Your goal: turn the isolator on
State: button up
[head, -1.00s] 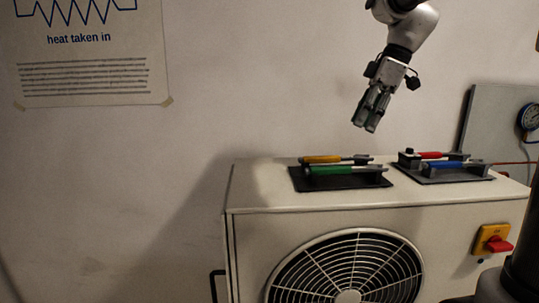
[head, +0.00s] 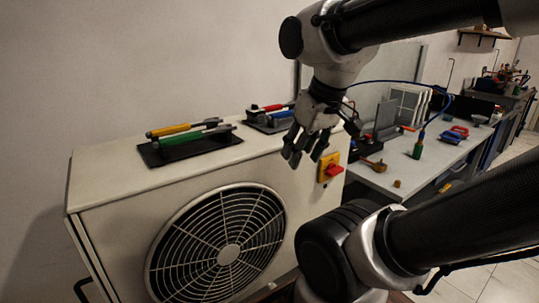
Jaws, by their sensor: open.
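The isolator (head: 331,170) is a red rotary handle on a yellow plate, fixed to the front face of the outdoor unit near its right edge. The handle looks roughly level, but its exact setting is too small to tell. My gripper (head: 303,158) is open and empty, pointing down in front of the unit, to the left of the isolator and slightly above it. In the picture it is apart from the handle; the gap in depth cannot be told. The white unit (head: 110,180) has a round fan grille (head: 218,240).
On the unit's top lie a black tray with yellow and green tools (head: 190,142) and another with red and blue tools (head: 270,118). A workbench (head: 385,180) with several tools stands at the right. My arm crosses the right side. Wall space at left is clear.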

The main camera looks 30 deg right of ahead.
aim_at(332, 170)
jog(key=k+j+z, duration=0.15)
jog(key=z, duration=0.3)
jog(key=k+j+z, duration=0.1)
jog(key=z, duration=0.4)
jog(key=i+z, duration=0.2)
jog(key=i, duration=0.15)
